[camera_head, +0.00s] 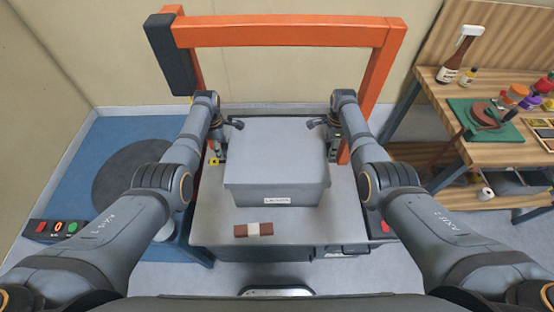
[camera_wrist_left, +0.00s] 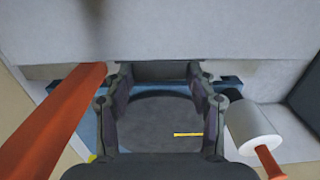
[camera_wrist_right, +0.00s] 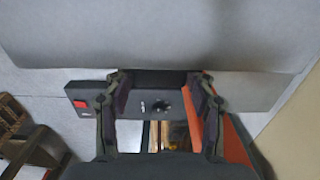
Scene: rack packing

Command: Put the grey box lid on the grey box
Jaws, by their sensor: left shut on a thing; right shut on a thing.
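The grey box lid (camera_head: 275,150) is held between my two grippers over the grey box (camera_head: 338,184), and it hides most of the box. I cannot tell whether the lid touches the box. My left gripper (camera_head: 230,124) is shut on the lid's far left edge, and my right gripper (camera_head: 317,122) is shut on its far right edge. The lid also fills the top of the left wrist view (camera_wrist_left: 160,30) and of the right wrist view (camera_wrist_right: 150,35).
A brown and white block (camera_head: 253,230) lies on the grey table (camera_head: 300,228) in front of the box. An orange frame (camera_head: 285,32) stands behind. A white roll (camera_wrist_left: 252,128) is near my left gripper. A wooden bench (camera_head: 490,155) with bottles is at right.

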